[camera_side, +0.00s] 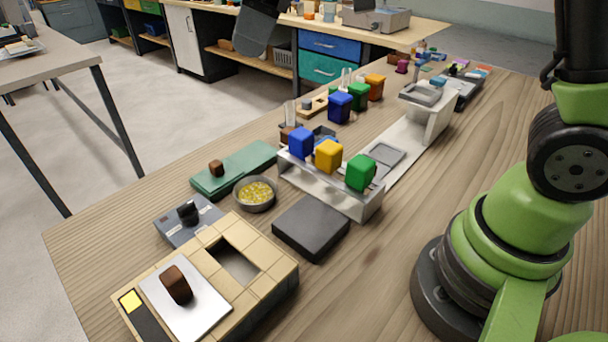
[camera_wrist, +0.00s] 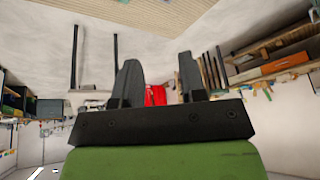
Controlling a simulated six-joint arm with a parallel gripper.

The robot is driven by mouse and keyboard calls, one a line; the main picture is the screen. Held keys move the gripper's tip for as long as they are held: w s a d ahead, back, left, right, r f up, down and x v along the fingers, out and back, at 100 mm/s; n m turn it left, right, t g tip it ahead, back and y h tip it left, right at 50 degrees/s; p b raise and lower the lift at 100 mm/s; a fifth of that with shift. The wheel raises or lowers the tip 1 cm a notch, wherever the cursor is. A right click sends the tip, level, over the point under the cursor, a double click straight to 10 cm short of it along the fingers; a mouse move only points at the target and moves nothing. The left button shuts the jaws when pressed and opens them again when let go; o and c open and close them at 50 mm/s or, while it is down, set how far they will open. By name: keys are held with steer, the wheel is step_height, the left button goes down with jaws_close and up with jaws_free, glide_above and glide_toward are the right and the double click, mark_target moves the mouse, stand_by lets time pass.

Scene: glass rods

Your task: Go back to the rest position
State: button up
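My gripper (camera_wrist: 158,66) shows in the wrist view with its two dark fingers apart and nothing between them. It faces the room, with walls and shelves beyond, and no bench object is near its fingers. In the side view my green arm rises at the right and leaves the top of the picture. A metal rack (camera_side: 330,186) on the bench holds blue (camera_side: 301,142), yellow (camera_side: 329,156) and green (camera_side: 361,172) blocks. Behind it stand another blue (camera_side: 340,107), green (camera_side: 358,96) and orange block (camera_side: 375,86).
A tan tiled block (camera_side: 268,285) with a white plate (camera_side: 200,310) sits at the front. A dark pad (camera_side: 311,227), a bowl of yellow bits (camera_side: 255,194) and a green case (camera_side: 232,172) are near the rack.

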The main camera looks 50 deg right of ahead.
steer(key=s+d+m+t, duration=0.2)
steer(key=s+m, duration=0.4)
steer(key=s, duration=0.3)
steer(key=s+d+m+t+h, duration=0.1)
steer(key=s+d+m+t, duration=0.1)
steer(key=s+m, duration=0.4)
steer(key=s+d, duration=0.1)
steer(key=s, duration=0.3)
steer(key=shift+s+d+r+m+h, duration=0.2)
steer(key=shift+d+r+m+h, duration=0.1)
steer(key=shift+d, duration=0.1)
